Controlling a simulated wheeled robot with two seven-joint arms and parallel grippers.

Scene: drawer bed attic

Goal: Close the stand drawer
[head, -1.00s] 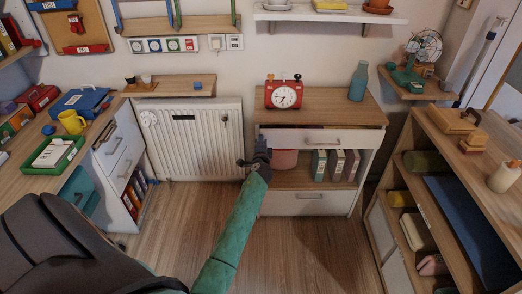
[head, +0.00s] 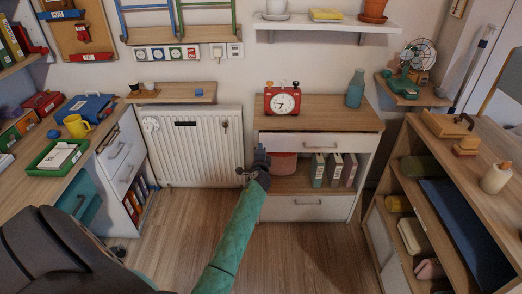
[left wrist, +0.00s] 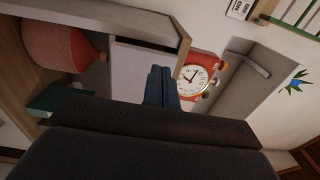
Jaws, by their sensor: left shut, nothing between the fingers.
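The stand (head: 345,110) is a wooden-topped cabinet against the back wall in the head view. Its white upper drawer (head: 350,144) has a bar handle (head: 321,143) and its front sits just below the top; any remaining gap is hard to judge. My left gripper (head: 258,162) is at the left end of this drawer front, shut and empty. In the left wrist view its dark fingers (left wrist: 160,85) lie together beside a white panel (left wrist: 138,65); contact cannot be made out. My right gripper is not in view.
A red clock (head: 283,99) and a blue bottle (head: 356,88) stand on the top. A pink pot (head: 284,164) and several binders (head: 335,170) fill the open shelf. A chair (head: 60,250) is front left, a shelf unit (head: 440,170) right. Floor before the stand is clear.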

